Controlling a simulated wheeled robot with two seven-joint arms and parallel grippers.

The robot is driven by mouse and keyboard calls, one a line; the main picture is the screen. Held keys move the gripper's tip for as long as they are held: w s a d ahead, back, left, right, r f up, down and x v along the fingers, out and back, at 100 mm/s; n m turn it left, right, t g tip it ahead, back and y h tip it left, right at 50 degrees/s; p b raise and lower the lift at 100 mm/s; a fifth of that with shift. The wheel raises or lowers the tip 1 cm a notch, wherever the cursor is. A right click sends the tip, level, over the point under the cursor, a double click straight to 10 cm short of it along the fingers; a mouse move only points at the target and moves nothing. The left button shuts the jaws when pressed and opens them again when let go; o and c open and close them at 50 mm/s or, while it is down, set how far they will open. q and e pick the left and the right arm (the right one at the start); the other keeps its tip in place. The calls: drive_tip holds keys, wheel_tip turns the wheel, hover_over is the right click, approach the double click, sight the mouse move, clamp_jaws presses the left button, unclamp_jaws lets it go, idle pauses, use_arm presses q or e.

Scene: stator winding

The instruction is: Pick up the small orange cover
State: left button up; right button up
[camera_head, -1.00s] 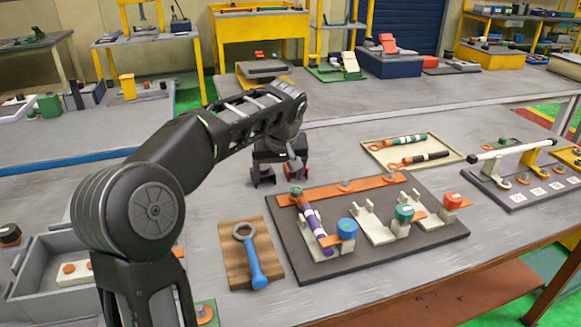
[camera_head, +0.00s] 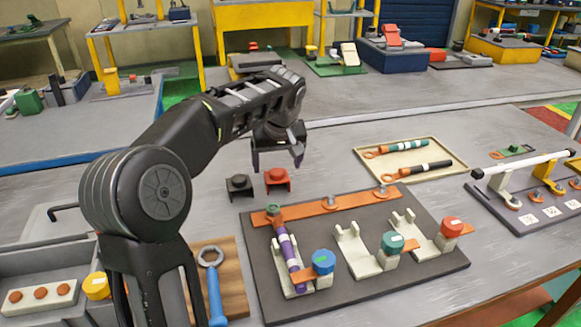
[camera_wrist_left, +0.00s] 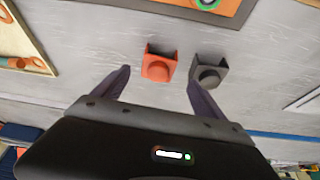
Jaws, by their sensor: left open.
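The small orange cover (camera_head: 277,180) stands on the grey table behind the dark fixture board, just right of a similar dark grey cover (camera_head: 239,185). My left gripper (camera_head: 276,164) is open and empty, above and slightly behind the covers, pointing down. In the left wrist view the orange cover (camera_wrist_left: 159,66) shows ahead of and between the open fingers (camera_wrist_left: 157,84), nearer the left one. The dark cover (camera_wrist_left: 208,72) shows there by the right finger. My right gripper is not in view.
The dark fixture board (camera_head: 357,290) holds an orange strip, white cradles, a purple-and-white rod and coloured caps. A beige tray (camera_head: 401,161) with two rods lies to the right. A wooden board (camera_head: 232,270) with a blue ring wrench and a grey bin (camera_head: 30,270) lie front left.

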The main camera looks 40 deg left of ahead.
sight(277, 171)
use_arm(q)
drive_tip(key=shift+w, duration=0.55)
drive_tip(key=shift+s+r, duration=0.15)
drive_tip(key=shift+s, duration=0.15)
drive_tip(key=shift+x, duration=1.4)
drive_tip(key=shift+w, duration=0.1)
drive_tip(key=x, duration=0.5)
drive_tip(key=shift+a, duration=0.15)
drive_tip(key=shift+c, duration=0.2)
drive_tip(key=c, duration=1.4)
